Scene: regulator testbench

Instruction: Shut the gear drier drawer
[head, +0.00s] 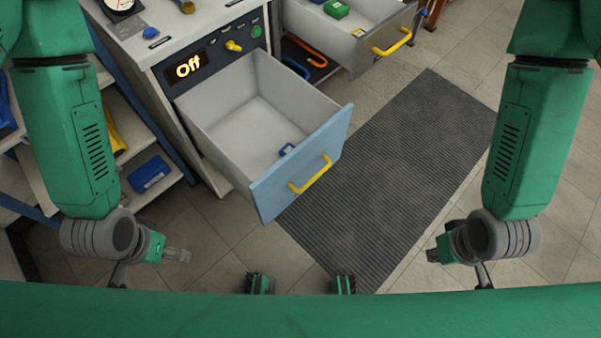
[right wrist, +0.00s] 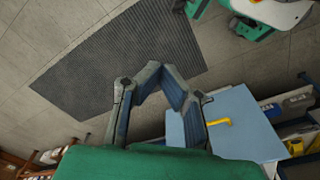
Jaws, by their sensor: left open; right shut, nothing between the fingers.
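The light-blue front (right wrist: 245,120) and yellow handle (right wrist: 218,122) also show in the right wrist view. My left gripper (head: 178,256) is open and empty, left of and nearer than the drawer front. My right gripper (head: 434,255) is shut and empty, to the right of the drawer front and apart from it. Its fingers (right wrist: 160,72) also show in the right wrist view.
A second drawer (head: 385,55) with a yellow handle (head: 392,42) stands open at the back, holding a green item (head: 336,9). Shelves with a blue box (head: 149,174) are at the left. A dark ribbed mat (head: 400,150) covers clear floor to the right.

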